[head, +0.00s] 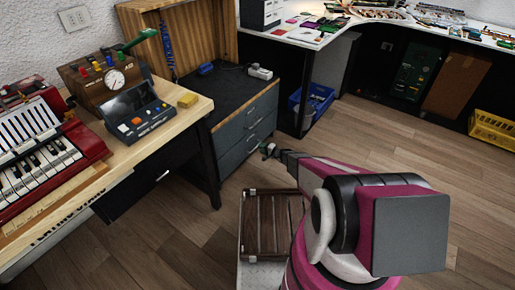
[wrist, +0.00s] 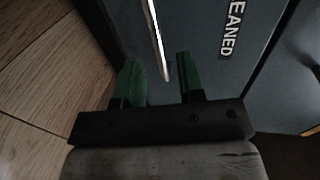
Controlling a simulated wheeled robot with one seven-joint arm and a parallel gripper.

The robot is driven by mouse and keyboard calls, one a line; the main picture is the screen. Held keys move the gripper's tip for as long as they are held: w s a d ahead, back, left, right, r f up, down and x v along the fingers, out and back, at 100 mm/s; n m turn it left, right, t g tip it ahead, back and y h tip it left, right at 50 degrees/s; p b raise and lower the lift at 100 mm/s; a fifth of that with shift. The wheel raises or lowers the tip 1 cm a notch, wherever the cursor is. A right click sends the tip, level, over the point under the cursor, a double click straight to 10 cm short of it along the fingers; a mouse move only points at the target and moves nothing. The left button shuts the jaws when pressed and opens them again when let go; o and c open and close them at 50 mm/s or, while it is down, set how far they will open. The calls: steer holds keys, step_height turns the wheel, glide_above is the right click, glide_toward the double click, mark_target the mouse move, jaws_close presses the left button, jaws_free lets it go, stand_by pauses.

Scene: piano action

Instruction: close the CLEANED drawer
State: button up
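The CLEANED drawer (wrist: 215,85) is a dark grey front in the wrist view, with the label partly cut off at the top, reading "EANED". Its pale bar handle (wrist: 156,38) runs from the top edge down to between the fingertips. My gripper (wrist: 159,72) has two green fingers, spread apart, one on each side of the handle's near end. I cannot tell whether they touch it. In the head view my gripper (head: 268,150) is low in front of the grey drawer cabinet (head: 232,157). How far the drawer stands out is not clear.
A wooden workbench (head: 190,118) with a red accordion (head: 40,160) and a gauge device stands left of the cabinet. A blue bin (head: 312,100) is to its right. A slatted rack (head: 272,222) lies in front of my base.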

steer(key=shift+v, duration=2.8)
steer(key=s+a+r+n+g+h, duration=0.1)
steer(key=s+r+n+g, duration=0.25)
steer(key=s+r, duration=0.5)
steer(key=s+r+n+g+h, duration=0.2)
steer(key=s+r+g, duration=0.3)
steer(key=r, duration=0.7)
steer(key=s+d+r+n+h, duration=0.1)
steer(key=s+d+r+h, duration=0.3)
steer(key=s+r, duration=0.5)
steer(key=s+d+r+h, duration=0.5)
steer(key=s+d+r, duration=0.2)
steer(key=s+r, duration=0.2)
steer(key=shift+s+r+n+g+h, duration=0.25)
steer(key=shift+s+n+g+h, duration=0.1)
steer(key=shift+s, duration=0.25)
steer(key=shift+d, duration=0.15)
